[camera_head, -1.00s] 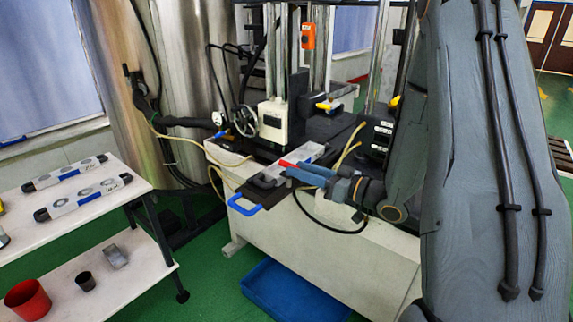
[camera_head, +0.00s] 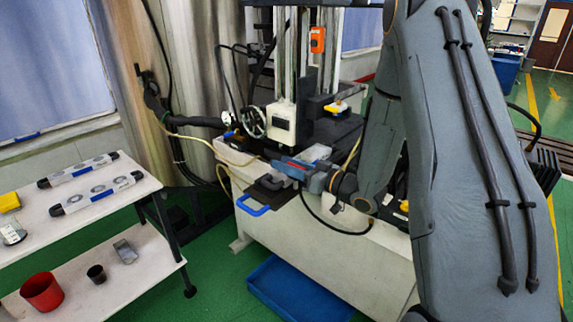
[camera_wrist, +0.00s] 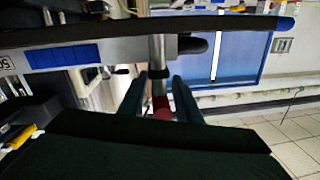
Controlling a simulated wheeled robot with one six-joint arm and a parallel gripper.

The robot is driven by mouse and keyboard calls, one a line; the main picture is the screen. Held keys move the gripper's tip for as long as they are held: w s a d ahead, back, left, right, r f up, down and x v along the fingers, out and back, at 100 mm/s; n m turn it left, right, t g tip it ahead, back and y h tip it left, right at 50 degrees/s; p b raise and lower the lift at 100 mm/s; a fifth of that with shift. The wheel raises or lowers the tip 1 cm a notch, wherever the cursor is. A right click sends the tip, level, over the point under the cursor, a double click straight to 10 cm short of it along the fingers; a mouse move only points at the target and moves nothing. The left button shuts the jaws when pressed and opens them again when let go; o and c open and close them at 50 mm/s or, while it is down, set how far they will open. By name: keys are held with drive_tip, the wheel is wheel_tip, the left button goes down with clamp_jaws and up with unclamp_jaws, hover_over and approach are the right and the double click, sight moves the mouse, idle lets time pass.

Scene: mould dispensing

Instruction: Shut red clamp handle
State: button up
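The red clamp handle shows in the wrist view (camera_wrist: 161,108) as a short red piece between my two fingers, below a grey metal rod (camera_wrist: 157,52). Gaps show on both sides of it. In the head view only a thin bit of red (camera_head: 297,163) shows beside my fingers; the rest is hidden. My gripper (camera_head: 282,168) is over the clamp area of the machine's front plate, its blue-grey fingers pointing left. In the wrist view my gripper (camera_wrist: 156,84) is open, with the fingers apart around the red piece.
A dark plate with a blue handle (camera_head: 252,206) sticks out at the machine's front. A blue bin (camera_head: 298,290) lies on the floor below. A white shelf table (camera_head: 150,187) at left holds two moulds (camera_head: 95,192). A long dark-edged bar with a blue label (camera_wrist: 62,56) crosses the wrist view.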

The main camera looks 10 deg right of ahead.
clamp_jaws()
drive_tip(key=shift+w+d+m+t+h, duration=0.15)
drive_tip(key=shift+m+t+h, duration=0.45)
drive_tip(key=shift+h, duration=0.1)
drive_tip(key=shift+o, duration=0.7)
unclamp_jaws()
drive_tip(key=shift+d, duration=0.1)
